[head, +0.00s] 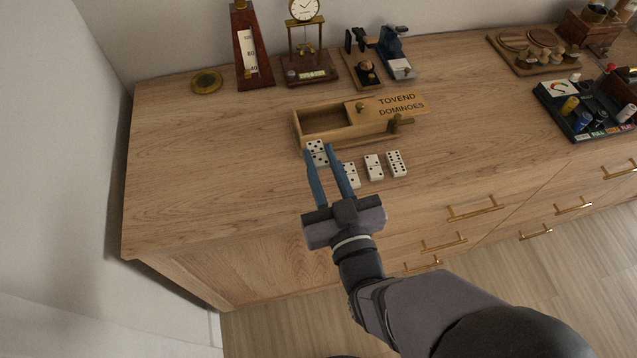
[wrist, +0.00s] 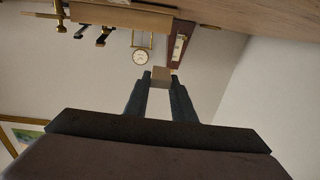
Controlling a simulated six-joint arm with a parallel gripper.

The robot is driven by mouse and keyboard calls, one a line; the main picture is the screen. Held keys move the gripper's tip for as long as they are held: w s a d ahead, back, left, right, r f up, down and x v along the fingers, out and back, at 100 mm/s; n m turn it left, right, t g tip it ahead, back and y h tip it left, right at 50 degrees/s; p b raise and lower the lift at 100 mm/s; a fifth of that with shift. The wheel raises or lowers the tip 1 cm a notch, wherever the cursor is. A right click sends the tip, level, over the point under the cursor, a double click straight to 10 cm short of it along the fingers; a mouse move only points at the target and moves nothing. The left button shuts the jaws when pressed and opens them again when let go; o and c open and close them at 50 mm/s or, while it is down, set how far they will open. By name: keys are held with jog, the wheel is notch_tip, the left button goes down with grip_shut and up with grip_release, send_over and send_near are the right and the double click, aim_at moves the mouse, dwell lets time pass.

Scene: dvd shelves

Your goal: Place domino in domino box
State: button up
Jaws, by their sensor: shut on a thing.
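My gripper (head: 329,156) is shut on a white domino (head: 317,152) with black dots, held between its blue fingertips just in front of the box's left end. In the wrist view my gripper (wrist: 160,78) has the domino (wrist: 161,77) edge-on between its tips. The wooden domino box (head: 309,116), lettered "TOVEND DOMINOES", lies on the cabinet top with its lid (head: 385,104) slid to the right, so its left part is open. Three more dominoes lie in front of it: one (head: 351,175) partly behind a finger, one (head: 374,167) in the middle and one (head: 397,163) at the right.
A metronome (head: 246,50), a clock (head: 305,45) and small devices (head: 396,55) stand along the back. A brass disc (head: 207,81) lies at the back left. A dark tray (head: 590,105) is at the right. The left of the cabinet top (head: 190,170) is clear.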

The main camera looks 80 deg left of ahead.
jog(key=shift+f, duration=2.9)
jog(key=shift+f, duration=0.1)
jog(key=shift+f, duration=1.75)
jog(key=shift+c, duration=0.2)
jog(key=shift+f+b, duration=0.3)
jog(key=shift+b, duration=0.1)
jog(key=o, duration=1.1)
jog(key=shift+c, duration=0.2)
jog(key=shift+r, duration=0.1)
jog(key=shift+p, duration=0.35)
